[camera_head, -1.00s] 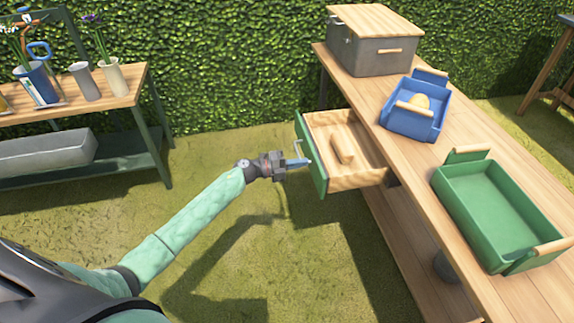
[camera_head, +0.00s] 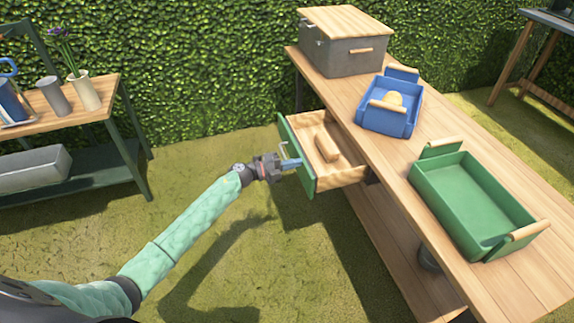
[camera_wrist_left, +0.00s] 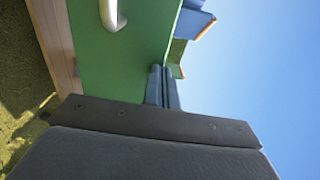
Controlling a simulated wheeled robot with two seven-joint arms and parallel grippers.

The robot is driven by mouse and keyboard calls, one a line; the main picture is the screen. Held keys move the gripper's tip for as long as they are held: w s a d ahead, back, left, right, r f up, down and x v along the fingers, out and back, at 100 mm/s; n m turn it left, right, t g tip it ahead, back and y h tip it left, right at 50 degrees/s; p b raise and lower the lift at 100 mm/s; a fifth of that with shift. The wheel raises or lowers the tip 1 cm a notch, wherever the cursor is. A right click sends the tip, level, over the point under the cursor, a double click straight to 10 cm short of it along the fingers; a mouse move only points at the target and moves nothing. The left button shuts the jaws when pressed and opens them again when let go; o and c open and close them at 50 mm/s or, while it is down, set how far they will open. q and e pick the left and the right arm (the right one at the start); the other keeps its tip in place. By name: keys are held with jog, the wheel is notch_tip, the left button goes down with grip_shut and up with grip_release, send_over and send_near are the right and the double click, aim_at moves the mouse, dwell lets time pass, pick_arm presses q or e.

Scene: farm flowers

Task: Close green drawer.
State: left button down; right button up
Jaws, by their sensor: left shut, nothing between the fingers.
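The green drawer (camera_head: 298,155) stands pulled out from the left side of the wooden workbench (camera_head: 400,175). A tan, elongated object (camera_head: 327,144) lies inside it. My left gripper (camera_head: 292,163) is shut and empty, with its fingertips at the outer face of the green front, by the handle. In the left wrist view the green front (camera_wrist_left: 125,60) fills the middle, with the pale handle (camera_wrist_left: 112,14) at the top. The shut fingers (camera_wrist_left: 162,88) point at the front's edge there; whether they touch it I cannot tell. My right gripper is not in view.
On the bench are a grey box with a wooden lid (camera_head: 345,45), a blue tray (camera_head: 388,112) holding a yellowish item, and a green tray (camera_head: 470,200). A plant shelf (camera_head: 100,100) stands at the left. The grass between is clear.

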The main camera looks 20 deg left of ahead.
pick_arm(q)
jog(key=x, duration=1.7)
